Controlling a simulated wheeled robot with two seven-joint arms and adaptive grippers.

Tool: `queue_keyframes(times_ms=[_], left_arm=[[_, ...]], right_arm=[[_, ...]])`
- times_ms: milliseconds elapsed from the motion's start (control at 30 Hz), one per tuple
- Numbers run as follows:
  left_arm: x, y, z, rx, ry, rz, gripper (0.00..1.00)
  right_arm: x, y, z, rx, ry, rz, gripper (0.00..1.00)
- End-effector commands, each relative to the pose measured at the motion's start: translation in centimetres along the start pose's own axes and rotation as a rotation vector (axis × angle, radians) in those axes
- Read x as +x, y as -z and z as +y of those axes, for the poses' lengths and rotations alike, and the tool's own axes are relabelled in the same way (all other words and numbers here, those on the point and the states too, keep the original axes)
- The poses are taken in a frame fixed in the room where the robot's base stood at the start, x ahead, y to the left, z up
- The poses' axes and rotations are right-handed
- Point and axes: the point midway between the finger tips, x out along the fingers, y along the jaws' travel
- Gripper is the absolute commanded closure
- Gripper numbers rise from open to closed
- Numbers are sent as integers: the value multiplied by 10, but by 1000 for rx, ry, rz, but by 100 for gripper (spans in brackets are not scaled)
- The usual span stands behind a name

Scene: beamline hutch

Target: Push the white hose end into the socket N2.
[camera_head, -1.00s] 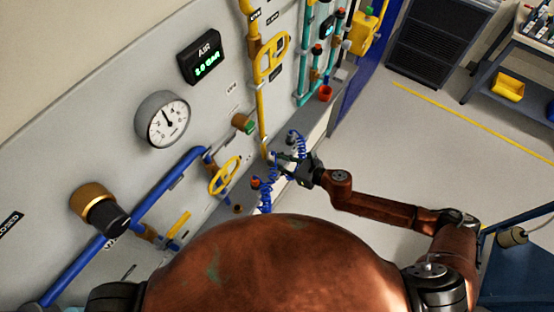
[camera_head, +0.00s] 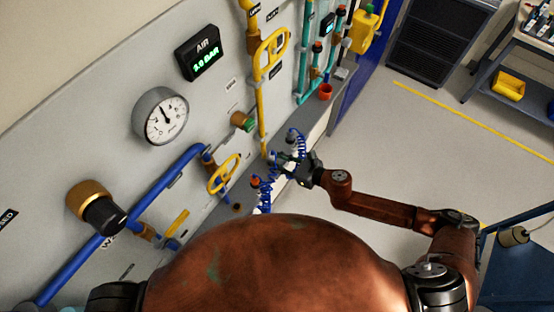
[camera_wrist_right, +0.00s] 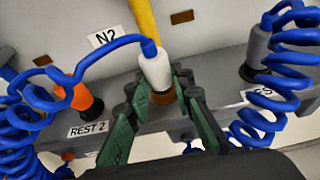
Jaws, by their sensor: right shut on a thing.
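The white hose end (camera_wrist_right: 155,68) is upright between the fingertips of my right gripper (camera_wrist_right: 157,88), with a blue coiled hose leaving its top. The right gripper also shows in the head view (camera_head: 286,164), shut on the hose end, close to the panel's lower ledge. A brown ring (camera_wrist_right: 163,97) shows directly under the white end, partly hidden by the fingers. I cannot tell whether the end is seated in it. The N2 label (camera_wrist_right: 104,37) is on the panel behind, to the left. My left gripper is not in view.
An orange hose end (camera_wrist_right: 74,92) stands left, by the REST 2 label (camera_wrist_right: 88,129). A grey hose end (camera_wrist_right: 258,50) stands right. Their blue coils hang close to my fingers. A yellow pipe (camera_head: 261,110) and a yellow handle (camera_head: 224,174) are near the gripper.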

Motion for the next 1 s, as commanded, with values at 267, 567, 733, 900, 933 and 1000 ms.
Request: queue_keyframes(times_ms=[267,567,733,900,933,1000], left_arm=[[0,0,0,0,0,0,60],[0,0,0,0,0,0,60],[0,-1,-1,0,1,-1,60],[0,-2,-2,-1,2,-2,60],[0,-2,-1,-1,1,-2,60],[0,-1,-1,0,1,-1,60]], right_arm=[[0,6,1,4,0,8,74],[0,4,0,3,0,6,58],[0,4,0,3,0,6,58],[-10,5,-1,3,2,7,58],[-14,5,-1,3,2,7,58],[-26,5,-1,2,2,8,58]])
